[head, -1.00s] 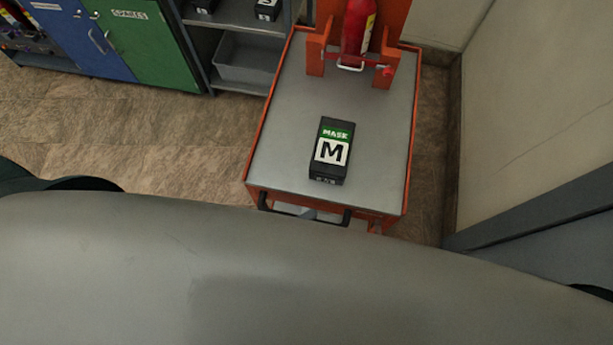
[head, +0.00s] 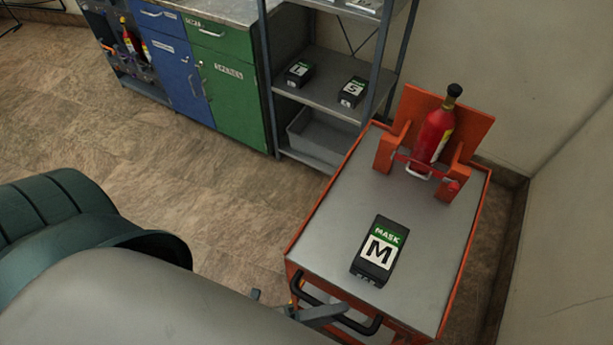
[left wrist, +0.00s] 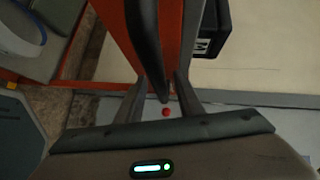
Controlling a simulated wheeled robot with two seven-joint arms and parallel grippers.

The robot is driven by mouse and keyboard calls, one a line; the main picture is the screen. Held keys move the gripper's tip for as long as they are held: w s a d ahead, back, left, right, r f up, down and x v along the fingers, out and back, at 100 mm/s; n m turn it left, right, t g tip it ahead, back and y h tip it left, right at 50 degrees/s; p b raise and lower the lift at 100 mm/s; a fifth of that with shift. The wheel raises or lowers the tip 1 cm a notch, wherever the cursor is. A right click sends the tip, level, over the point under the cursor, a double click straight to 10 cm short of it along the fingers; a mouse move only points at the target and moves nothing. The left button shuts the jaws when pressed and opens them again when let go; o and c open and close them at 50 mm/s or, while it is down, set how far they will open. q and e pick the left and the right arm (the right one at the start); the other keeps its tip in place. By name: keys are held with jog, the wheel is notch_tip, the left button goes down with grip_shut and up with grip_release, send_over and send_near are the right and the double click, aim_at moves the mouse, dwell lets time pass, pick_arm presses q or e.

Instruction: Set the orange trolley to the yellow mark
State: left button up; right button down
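The orange trolley (head: 330,230) stands at the right of the head view, with a grey top and orange rim. Its black handle (head: 318,293) faces me at the near end. My left gripper (head: 305,313) is at this handle. In the left wrist view the fingers (left wrist: 162,84) stand apart with the dark handle bar (left wrist: 146,45) running between them, and a gap seems to show beside it. The trolley's orange edge (left wrist: 120,38) shows there too. A black mask box marked M (head: 379,250) and a red cylinder (head: 433,138) in an orange holder ride on top. No yellow mark shows. My right gripper is not in view.
Grey shelves (head: 320,92) with mask boxes and a grey bin (head: 318,138) stand just behind the trolley's left side. Green (head: 232,95) and blue (head: 180,78) cabinets stand further left. A wall (head: 575,200) runs close on the right. Tiled floor (head: 180,170) is clear at left.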

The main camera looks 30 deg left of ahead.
pick_arm(q)
jog(key=shift+s+a, duration=0.35)
jog(key=b+v, duration=0.5)
jog(key=v, duration=1.1)
jog(key=shift+s, duration=0.2)
jog(key=shift+a, duration=0.15)
